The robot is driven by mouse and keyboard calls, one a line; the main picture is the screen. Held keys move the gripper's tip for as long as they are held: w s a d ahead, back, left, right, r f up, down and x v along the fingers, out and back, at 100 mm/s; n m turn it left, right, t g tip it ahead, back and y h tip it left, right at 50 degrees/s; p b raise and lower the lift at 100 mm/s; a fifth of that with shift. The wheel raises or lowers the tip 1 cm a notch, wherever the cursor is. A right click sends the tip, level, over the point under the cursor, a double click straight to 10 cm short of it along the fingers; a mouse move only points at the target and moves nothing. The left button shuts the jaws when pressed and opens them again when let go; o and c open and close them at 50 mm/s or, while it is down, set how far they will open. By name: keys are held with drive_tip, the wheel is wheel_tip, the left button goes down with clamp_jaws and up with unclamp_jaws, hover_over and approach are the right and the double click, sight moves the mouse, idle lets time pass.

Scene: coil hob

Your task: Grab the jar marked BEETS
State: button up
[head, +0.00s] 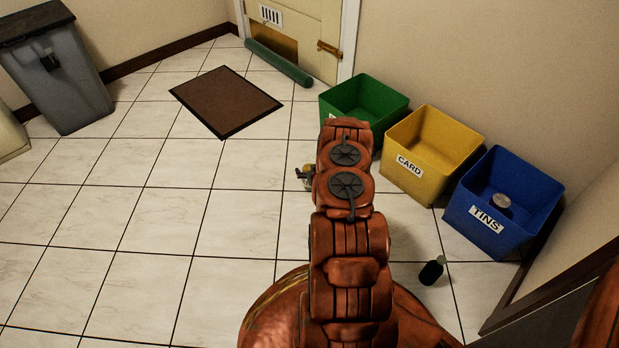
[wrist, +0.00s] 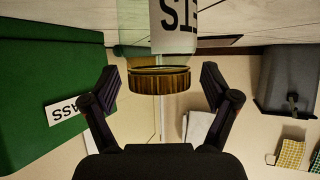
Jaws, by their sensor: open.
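In the wrist view a clear jar (wrist: 181,30) with a ribbed brass-coloured lid (wrist: 160,81) is straight ahead. Its white label is cut off by the frame edge; only the upside-down end of a word, reading like "TS", shows, so the full word cannot be read. My gripper (wrist: 159,78) is open, with one finger on each side of the lid and a visible gap to both. In the head view my arm hides most of the gripper and jar; a small yellowish and dark part shows just left of the arm, too small to name.
Green (head: 362,102), yellow CARD (head: 408,166) and blue TINS (head: 487,219) bins line the right wall; a tin (head: 501,202) is in the blue one. A brown mat (head: 226,102) and grey bin (head: 62,92) are left; floor between is clear.

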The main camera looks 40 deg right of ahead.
drive_tip(key=c, duration=1.3)
drive_tip(key=shift+c, duration=0.4)
drive_tip(key=shift+r, duration=0.15)
